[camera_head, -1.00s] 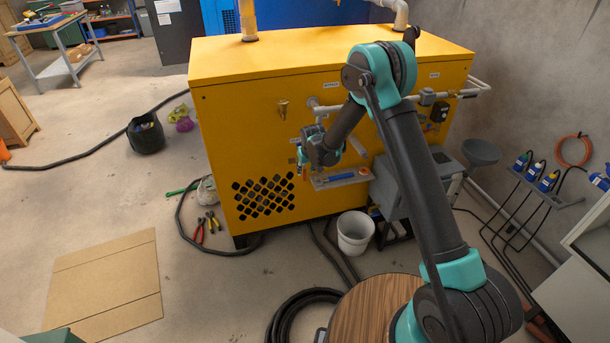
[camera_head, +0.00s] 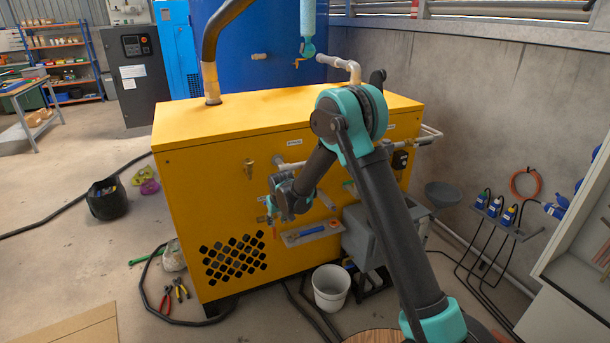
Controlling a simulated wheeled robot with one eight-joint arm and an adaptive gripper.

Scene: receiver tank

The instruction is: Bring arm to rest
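My arm reaches up from the lower right and bends down in front of the yellow cabinet (camera_head: 225,170). My gripper (camera_head: 268,215) is at its end, close to the cabinet's front face, left of the small shelf (camera_head: 312,232) that carries a blue-handled tool. The gripper is small and partly hidden by my wrist, so I cannot tell whether its fingers are open or shut or touch anything.
A white bucket (camera_head: 331,288) and a grey box (camera_head: 366,240) stand by the cabinet's front. Pliers (camera_head: 180,289), a black hose and a black bag (camera_head: 106,198) lie on the floor. A concrete wall (camera_head: 490,110) closes the right side. Floor at left is mostly clear.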

